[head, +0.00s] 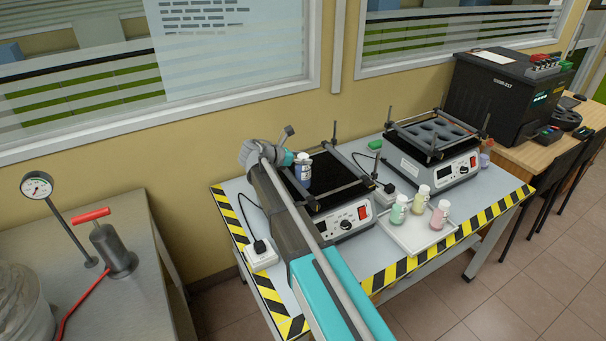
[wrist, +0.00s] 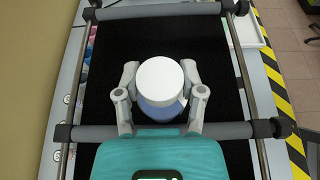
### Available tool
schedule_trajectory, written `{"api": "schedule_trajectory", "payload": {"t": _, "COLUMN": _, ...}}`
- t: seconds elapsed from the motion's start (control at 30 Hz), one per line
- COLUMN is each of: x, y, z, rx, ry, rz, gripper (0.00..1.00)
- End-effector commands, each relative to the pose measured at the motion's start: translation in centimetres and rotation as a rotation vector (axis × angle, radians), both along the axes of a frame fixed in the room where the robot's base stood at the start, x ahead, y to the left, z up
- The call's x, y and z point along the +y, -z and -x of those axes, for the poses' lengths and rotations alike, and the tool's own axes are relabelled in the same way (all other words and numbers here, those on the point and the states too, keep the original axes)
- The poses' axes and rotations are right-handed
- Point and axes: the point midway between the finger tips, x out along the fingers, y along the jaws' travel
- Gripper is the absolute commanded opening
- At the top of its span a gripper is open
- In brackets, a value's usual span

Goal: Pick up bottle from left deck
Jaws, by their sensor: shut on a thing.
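The bottle (head: 303,172) has a dark blue body with a pale label and a white cap. It is over the black surface of the left deck (head: 335,172). In the wrist view the bottle (wrist: 160,85) shows from above, its white cap between my two grey fingers. My gripper (wrist: 160,72) is shut on it, with a finger on each side. The black deck (wrist: 115,55) lies beneath, framed by grey bars. I cannot tell whether the bottle's base touches the deck. In the head view my arm hides part of the left deck.
A right shaker (head: 432,140) with a holed rack stands beside the left one. A white tray (head: 420,236) with several small bottles sits in front. A black machine (head: 500,95) is at the back right. Metal bars and corner posts edge the left deck.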

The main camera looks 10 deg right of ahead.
Motion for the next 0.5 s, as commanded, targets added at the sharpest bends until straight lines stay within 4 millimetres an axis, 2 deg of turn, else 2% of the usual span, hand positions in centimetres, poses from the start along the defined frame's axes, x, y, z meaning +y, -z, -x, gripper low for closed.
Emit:
{"api": "schedule_trajectory", "payload": {"t": 0.03, "x": 0.0, "y": 0.01, "z": 0.0, "rx": 0.0, "ry": 0.0, "rz": 0.0, "gripper": 0.04}}
{"api": "schedule_trajectory", "payload": {"t": 0.07, "x": 0.0, "y": 0.01, "z": 0.0, "rx": 0.0, "ry": 0.0, "rz": 0.0, "gripper": 0.0}}
{"api": "schedule_trajectory", "payload": {"t": 0.5, "x": 0.01, "y": -0.25, "z": -0.01, "rx": 0.0, "ry": 0.0, "rz": 0.0, "gripper": 0.0}}
